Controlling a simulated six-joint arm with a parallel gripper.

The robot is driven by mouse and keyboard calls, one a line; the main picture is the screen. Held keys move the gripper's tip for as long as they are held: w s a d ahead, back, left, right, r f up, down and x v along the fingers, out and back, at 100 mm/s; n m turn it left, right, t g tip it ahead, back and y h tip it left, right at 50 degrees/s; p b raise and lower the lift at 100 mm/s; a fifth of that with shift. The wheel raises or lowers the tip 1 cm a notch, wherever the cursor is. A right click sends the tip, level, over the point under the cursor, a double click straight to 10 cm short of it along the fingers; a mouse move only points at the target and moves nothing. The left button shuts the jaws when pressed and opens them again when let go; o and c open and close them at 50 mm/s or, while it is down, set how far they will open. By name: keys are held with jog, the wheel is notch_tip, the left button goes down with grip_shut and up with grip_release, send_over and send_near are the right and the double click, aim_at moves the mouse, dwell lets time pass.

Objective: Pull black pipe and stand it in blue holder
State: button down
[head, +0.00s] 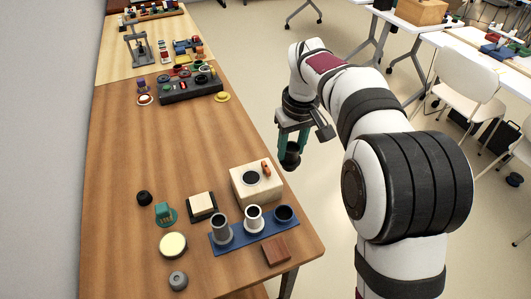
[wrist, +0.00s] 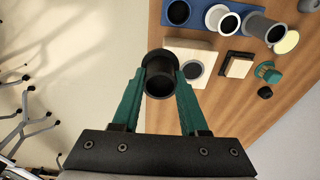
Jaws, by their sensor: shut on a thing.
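My gripper (head: 292,148) is shut on the black pipe (head: 290,160) and holds it in the air near the table's right edge. In the wrist view, the black pipe (wrist: 158,75) sits between the green fingers of my gripper (wrist: 159,88), its open end facing the camera. The blue holder (head: 229,247) lies on the table, nearer the head camera than my gripper. A grey pipe (head: 222,230) and a white pipe (head: 254,220) stand on its left and middle places. Its right place is a dark round socket (head: 284,213) that looks empty.
A pale wooden block (head: 243,192) with a dark round hole stands behind the holder. A brown block (head: 276,250) lies in front. Left are a black-based cream block (head: 201,205), a green piece (head: 164,212) and round discs. The table middle (head: 180,140) is clear.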

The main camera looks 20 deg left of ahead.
jog(key=shift+s+d+f+n, duration=0.2)
jog(key=shift+s+f+n, duration=0.55)
jog(key=shift+f, duration=1.1)
jog(key=shift+s+d+f+n, duration=0.25)
jog(key=shift+s+f, duration=0.9)
jog(key=shift+f, duration=0.65)
jog(key=shift+s+d+f+n, duration=0.2)
jog(key=shift+s+f+n, duration=0.55)
jog(key=shift+f, duration=1.1)
jog(key=shift+s+f+m, duration=0.2)
jog(key=shift+m, duration=0.05)
jog(key=shift+f, duration=0.3)
jog(key=shift+f, duration=0.2)
jog(key=shift+f, duration=0.55)
jog(key=shift+f, duration=0.2)
